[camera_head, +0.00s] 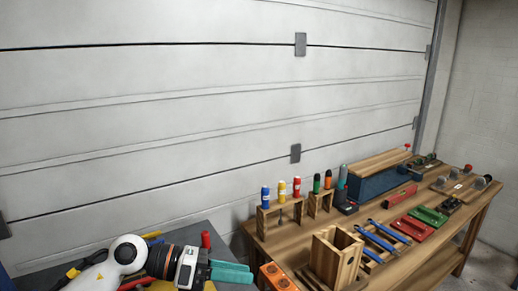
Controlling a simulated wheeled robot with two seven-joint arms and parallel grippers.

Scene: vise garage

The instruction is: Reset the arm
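My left arm comes in at the bottom left, with a white, rounded link and a black ribbed wrist. My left gripper (234,272) has teal fingers that point right and lie close together with no clear gap. I see nothing held between them. It is over the right part of a dark grey surface, left of the wooden workbench (424,262). My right gripper is not in view.
Tools, including a red-handled one (206,240), lie around my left arm. A garage door (180,120) stands behind.

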